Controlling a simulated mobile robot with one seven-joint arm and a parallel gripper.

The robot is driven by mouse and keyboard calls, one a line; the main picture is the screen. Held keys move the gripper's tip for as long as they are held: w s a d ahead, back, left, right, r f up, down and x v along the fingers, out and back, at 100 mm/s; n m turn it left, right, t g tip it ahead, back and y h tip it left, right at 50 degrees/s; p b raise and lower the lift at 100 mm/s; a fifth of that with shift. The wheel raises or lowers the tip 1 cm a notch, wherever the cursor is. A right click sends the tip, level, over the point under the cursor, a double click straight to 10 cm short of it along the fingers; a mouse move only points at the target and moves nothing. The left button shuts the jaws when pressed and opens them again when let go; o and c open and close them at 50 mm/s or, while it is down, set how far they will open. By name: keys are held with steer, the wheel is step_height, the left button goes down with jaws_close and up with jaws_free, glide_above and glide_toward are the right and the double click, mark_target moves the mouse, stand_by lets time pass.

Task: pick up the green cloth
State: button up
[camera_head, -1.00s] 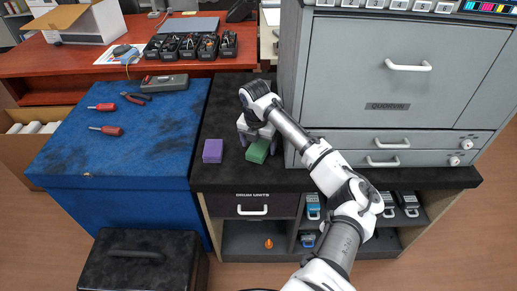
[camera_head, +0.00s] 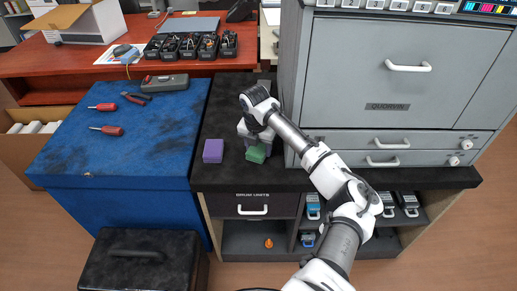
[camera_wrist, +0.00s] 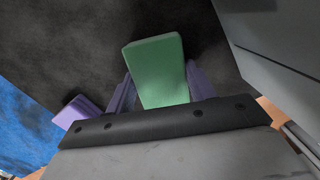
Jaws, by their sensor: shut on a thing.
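The green cloth (camera_head: 256,154) is a folded block on the black counter top, just left of the grey machine. My gripper (camera_head: 256,144) is over it, pointing down, and partly hides it in the head view. In the wrist view the green cloth (camera_wrist: 158,72) stands between the two purple-grey fingers of my gripper (camera_wrist: 160,88), one on each side of it. The gripper is shut on the cloth. I cannot tell whether the cloth still touches the counter.
A purple block (camera_head: 213,151) lies on the counter left of the cloth; it also shows in the wrist view (camera_wrist: 78,113). The grey machine (camera_head: 390,80) rises close on the right. A blue cabinet (camera_head: 120,150) with tools stands at the left. The counter behind is mostly clear.

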mark_target(259, 148)
step_height(259, 148, up, 20)
steer(key=p, duration=1.5)
